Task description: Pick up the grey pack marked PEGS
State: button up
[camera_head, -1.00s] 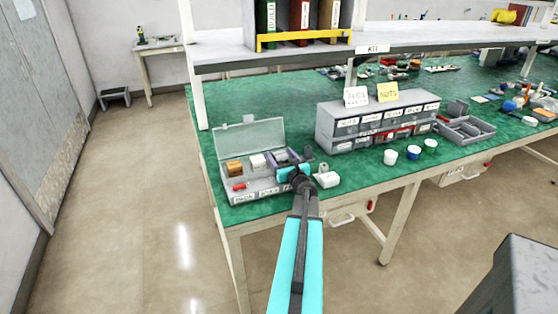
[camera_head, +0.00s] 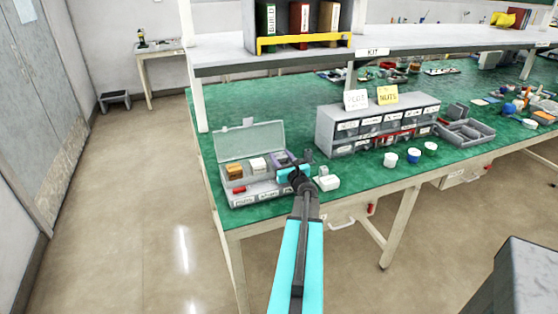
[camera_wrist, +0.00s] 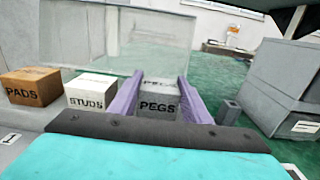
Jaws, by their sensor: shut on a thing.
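The grey pack marked PEGS (camera_wrist: 158,103) sits between the two purple fingers of my gripper (camera_wrist: 158,98) in the wrist view. The fingers are shut on its sides. Whether it is clear of the case floor I cannot tell. In the head view my gripper (camera_head: 291,164) is at the right end of the open case (camera_head: 240,190), and the arm hides the pack there. An orange-brown pack marked PADS (camera_wrist: 33,87) and a white pack marked STUDS (camera_wrist: 90,90) stand to the left of the pack.
The case's clear lid (camera_head: 250,140) stands up behind the packs. A grey drawer cabinet (camera_head: 380,125) is to the right, with small pots (camera_head: 390,158) before it. A white block (camera_head: 328,183) lies right of my gripper. Green bench top is bare behind the case.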

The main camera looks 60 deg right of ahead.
jog(key=shift+r, duration=0.75)
jog(key=s+a+r+b, duration=0.1)
jog(key=s+r+b, duration=0.1)
jog(key=s, duration=1.4)
jog(key=shift+a+r+b, duration=0.2)
jog(key=shift+r+b, duration=0.1)
jog(key=shift+b, duration=0.5)
jog(key=shift+w, duration=0.1)
